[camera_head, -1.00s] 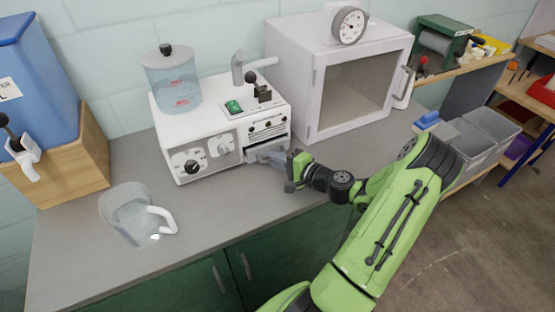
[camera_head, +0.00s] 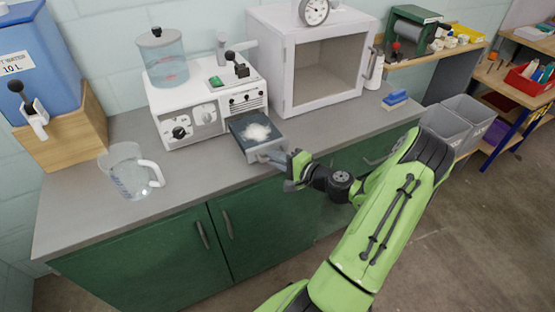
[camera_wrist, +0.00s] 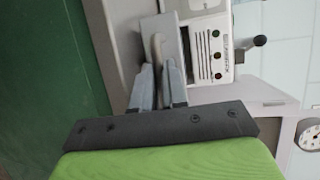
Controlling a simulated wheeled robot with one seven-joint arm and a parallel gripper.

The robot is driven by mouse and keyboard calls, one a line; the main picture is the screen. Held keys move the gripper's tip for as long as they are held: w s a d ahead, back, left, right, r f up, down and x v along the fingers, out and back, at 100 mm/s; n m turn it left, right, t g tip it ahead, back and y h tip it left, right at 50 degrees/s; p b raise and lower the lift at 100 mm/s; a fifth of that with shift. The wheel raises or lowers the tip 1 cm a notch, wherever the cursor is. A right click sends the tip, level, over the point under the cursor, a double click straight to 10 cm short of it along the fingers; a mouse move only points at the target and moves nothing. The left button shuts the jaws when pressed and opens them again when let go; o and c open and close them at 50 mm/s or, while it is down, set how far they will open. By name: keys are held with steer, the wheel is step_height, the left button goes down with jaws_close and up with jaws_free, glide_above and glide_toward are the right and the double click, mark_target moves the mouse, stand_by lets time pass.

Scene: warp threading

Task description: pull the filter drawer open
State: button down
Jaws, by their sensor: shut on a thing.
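The filter drawer (camera_head: 257,148) sticks out of the lower right front of the white machine (camera_head: 205,108). It is a grey tray, with a white fluffy patch (camera_head: 258,132) inside. My gripper (camera_head: 274,156) is at the drawer's front and is shut on its handle. In the wrist view, the fingers (camera_wrist: 160,82) close around the pale handle (camera_wrist: 157,48), and the drawer's grey side (camera_wrist: 172,38) shows beyond them. The handle is partly hidden by the fingers.
A clear jug (camera_head: 128,172) stands on the grey counter (camera_head: 190,180) to the left. A white cabinet (camera_head: 283,75) with a window stands right of the machine. A blue block (camera_head: 395,99) lies at the counter's right. Green cupboard doors (camera_head: 235,228) are below the counter.

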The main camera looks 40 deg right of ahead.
steer(key=c, duration=1.2)
jaws_free()
steer(key=p+v, duration=0.2)
steer(key=v, duration=1.3)
steer(key=shift+s, duration=0.4)
